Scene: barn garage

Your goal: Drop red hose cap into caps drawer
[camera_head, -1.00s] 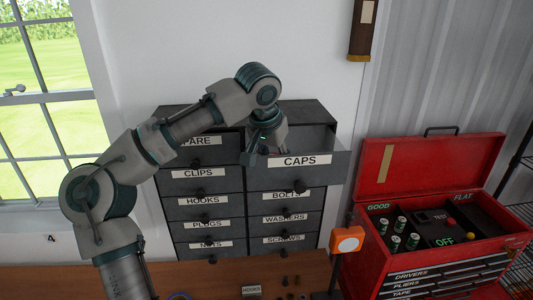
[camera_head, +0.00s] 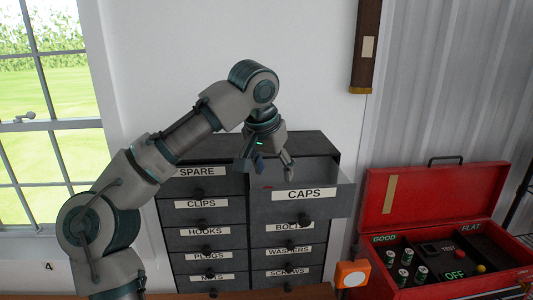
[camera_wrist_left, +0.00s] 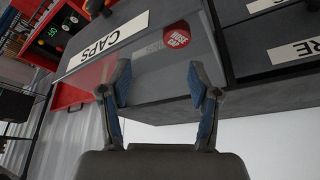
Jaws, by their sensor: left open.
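The caps drawer (camera_head: 331,203) is pulled open at the top right of the grey cabinet, its CAPS label facing out. In the left wrist view, the round red hose cap (camera_wrist_left: 176,36) lies inside the caps drawer (camera_wrist_left: 75,64), near its front panel, with its white lettering showing. My left gripper (camera_head: 273,165) is above the left part of the drawer. My right gripper is not in view.
The cabinet (camera_head: 209,220) has other closed, labelled drawers. At the right stands an open red toolbox (camera_head: 431,190) with green cans and a panel. An orange-and-white device (camera_head: 351,274) is in front of it. A window is at the left.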

